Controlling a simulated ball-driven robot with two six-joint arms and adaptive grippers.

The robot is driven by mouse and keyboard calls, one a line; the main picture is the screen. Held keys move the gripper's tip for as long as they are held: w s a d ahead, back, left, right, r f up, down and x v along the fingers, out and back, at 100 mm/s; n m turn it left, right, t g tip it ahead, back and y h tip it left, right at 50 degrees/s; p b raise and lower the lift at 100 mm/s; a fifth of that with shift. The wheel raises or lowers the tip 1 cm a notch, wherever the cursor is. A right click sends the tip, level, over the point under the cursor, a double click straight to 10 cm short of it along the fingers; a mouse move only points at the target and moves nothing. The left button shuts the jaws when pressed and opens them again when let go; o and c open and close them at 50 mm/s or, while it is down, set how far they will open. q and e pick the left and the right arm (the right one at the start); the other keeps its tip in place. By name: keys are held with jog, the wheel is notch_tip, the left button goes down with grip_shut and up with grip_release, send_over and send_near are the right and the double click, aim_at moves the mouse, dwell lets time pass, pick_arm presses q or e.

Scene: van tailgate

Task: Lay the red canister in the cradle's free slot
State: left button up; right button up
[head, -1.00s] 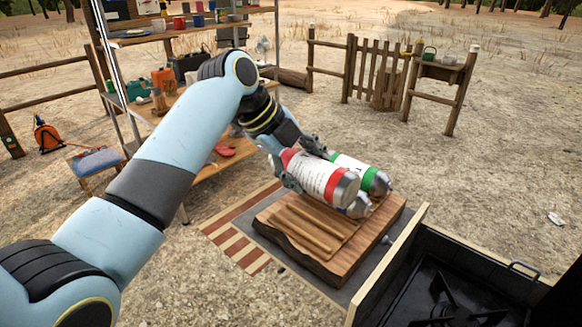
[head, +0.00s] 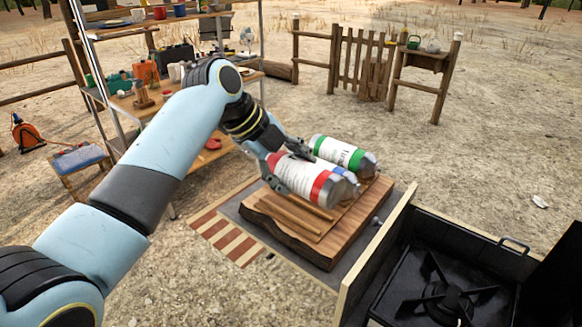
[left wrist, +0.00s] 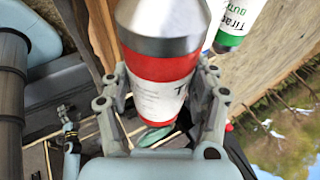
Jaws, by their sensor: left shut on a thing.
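The red canister (head: 300,178) has a white label, red bands and a silver end. My left gripper (head: 287,163) is shut on it and holds it lying sideways above the wooden cradle (head: 337,239). In the left wrist view the red canister (left wrist: 165,65) sits between the two fingers (left wrist: 165,98). A green-banded canister (head: 343,154) lies at the cradle's far side. A silver and blue canister (head: 349,183) shows partly between them, mostly hidden by the red one. Grooves between wooden strips show at the cradle's near side. My right gripper is not in view.
A black camp stove (head: 445,295) in a wooden-edged box (head: 375,258) stands right of the cradle. A striped mat (head: 222,236) lies at its left. A loaded workbench (head: 150,104) stands behind my left arm.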

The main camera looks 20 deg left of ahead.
pick_arm(q)
jog(key=shift+f+b, duration=1.9)
jog(key=shift+f, duration=0.2)
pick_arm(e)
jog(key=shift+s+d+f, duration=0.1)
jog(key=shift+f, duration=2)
pick_arm(q)
jog(key=shift+f+b, duration=0.3)
jog(key=shift+f, duration=0.4)
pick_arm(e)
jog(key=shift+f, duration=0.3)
pick_arm(q)
jog(key=o, duration=1.3)
jog(key=shift+c, duration=0.2)
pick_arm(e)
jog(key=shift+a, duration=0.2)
pick_arm(q)
jog(key=shift+o, duration=1.3)
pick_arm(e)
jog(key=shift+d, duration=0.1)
pick_arm(q)
jog(key=v, duration=1.2)
